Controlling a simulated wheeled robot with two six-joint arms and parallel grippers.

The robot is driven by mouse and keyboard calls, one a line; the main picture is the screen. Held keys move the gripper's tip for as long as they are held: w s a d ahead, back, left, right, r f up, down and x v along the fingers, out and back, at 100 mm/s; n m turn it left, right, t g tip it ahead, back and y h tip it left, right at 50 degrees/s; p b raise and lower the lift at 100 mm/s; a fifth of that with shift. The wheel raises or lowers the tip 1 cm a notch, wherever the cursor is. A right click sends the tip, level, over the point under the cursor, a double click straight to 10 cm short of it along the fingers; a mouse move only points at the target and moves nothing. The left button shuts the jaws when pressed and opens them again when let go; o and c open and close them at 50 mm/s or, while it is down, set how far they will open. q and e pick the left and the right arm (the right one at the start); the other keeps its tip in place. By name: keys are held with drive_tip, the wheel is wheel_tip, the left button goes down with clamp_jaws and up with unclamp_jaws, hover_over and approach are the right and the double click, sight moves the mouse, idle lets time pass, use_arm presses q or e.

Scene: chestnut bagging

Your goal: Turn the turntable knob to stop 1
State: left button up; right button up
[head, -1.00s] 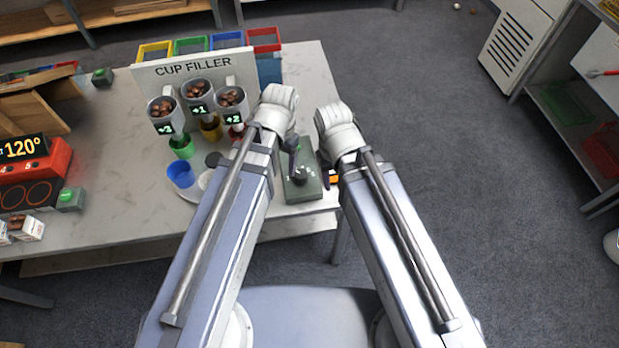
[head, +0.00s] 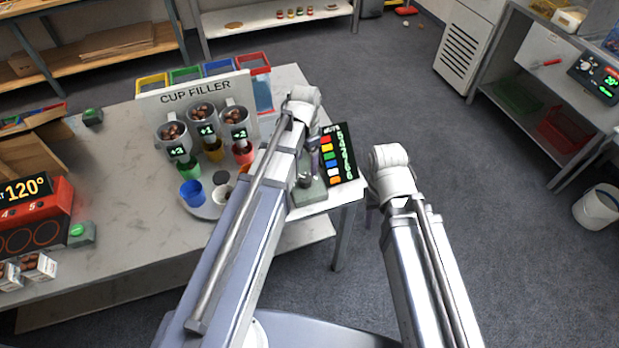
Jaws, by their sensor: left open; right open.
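The round grey turntable (head: 206,211) lies near the table's front edge, carrying a blue cup (head: 191,193) and a white cup (head: 222,194). A dark round knob-like piece (head: 221,177) is at its back edge. A grey-green box (head: 309,193) with a dark round top piece (head: 305,180) stands to the right, partly behind my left arm. I cannot tell which piece is the turntable knob. My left gripper (head: 313,158) is open, mostly hidden below its wrist, over or beside the box. My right gripper (head: 372,200) is open, mostly hidden under its wrist, right of the table.
The cup filler (head: 196,92) with several chestnut hoppers stands behind the turntable. A dark board with coloured squares (head: 339,155) is at the table's right end. A red heater (head: 36,212) and open cardboard box (head: 35,150) are at left.

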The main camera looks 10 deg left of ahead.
sight(306, 178)
use_arm(q)
drive_tip(key=shift+f+b, duration=3.8)
drive_tip(key=shift+f, duration=0.1)
clamp_jaws()
